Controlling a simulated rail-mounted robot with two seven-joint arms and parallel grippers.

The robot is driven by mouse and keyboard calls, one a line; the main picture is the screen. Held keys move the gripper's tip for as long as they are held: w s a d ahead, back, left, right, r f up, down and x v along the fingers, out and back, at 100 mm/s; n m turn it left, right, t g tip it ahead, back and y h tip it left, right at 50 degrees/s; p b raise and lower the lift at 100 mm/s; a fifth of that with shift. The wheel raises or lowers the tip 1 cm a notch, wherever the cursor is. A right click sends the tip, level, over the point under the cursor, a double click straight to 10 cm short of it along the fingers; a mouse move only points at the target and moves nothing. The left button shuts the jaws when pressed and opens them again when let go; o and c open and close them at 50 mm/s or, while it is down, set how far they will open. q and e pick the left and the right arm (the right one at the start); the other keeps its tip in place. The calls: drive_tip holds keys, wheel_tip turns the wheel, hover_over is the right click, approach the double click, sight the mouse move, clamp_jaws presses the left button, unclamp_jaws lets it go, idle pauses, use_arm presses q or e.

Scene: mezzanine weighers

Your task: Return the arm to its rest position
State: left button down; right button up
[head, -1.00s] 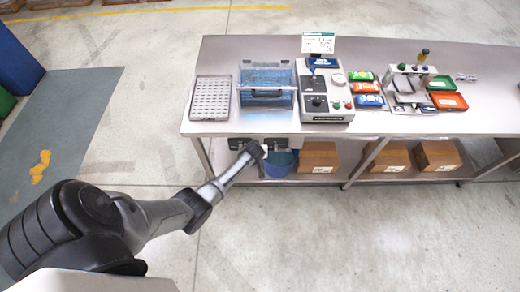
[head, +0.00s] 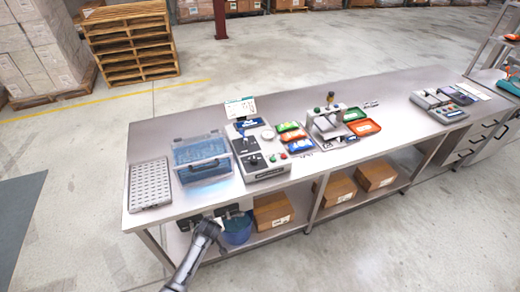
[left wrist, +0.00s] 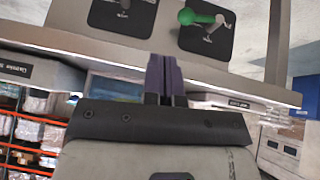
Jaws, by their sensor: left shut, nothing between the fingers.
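My left arm comes in from the bottom left of the head view. Its gripper end (head: 210,226) is just in front of the bench's front edge, by a grey switch panel (head: 232,211) below the tabletop. In the left wrist view the dark fingers of my left gripper (left wrist: 165,76) are together with nothing between them. Ahead of them is the panel with two black plates, one bearing a green-knobbed lever (left wrist: 196,17). My right gripper is not in view.
The steel bench (head: 290,178) carries a perforated tray (head: 149,184), a blue clear bin (head: 202,160), a weigher (head: 258,160) and small coloured trays. A blue bucket (head: 237,232) and cardboard boxes (head: 272,211) sit on the lower shelf. The floor in front is open.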

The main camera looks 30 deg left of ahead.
use_arm(q)
drive_tip(key=s+d+r+m+t+h, duration=0.1)
drive_tip(key=d+r+m, duration=0.45)
drive_tip(key=r, duration=0.45)
drive_tip(key=s+d+r+m+h, duration=0.1)
drive_tip(key=d+r+m, duration=0.45)
drive_tip(key=r, duration=0.55)
drive_tip(key=s+d+r+m+t+h, duration=0.1)
drive_tip(key=s+d+r+h, duration=0.15)
drive_tip(key=s+d, duration=0.9)
drive_tip(key=s+f+m+g, duration=0.1)
drive_tip(key=s+f+g, duration=0.35)
drive_tip(key=s, duration=0.95)
wheel_tip(320, 180, up, 11)
drive_tip(key=t+p, duration=0.1)
drive_tip(key=p, duration=1.2)
drive_tip(key=shift+d, duration=0.3)
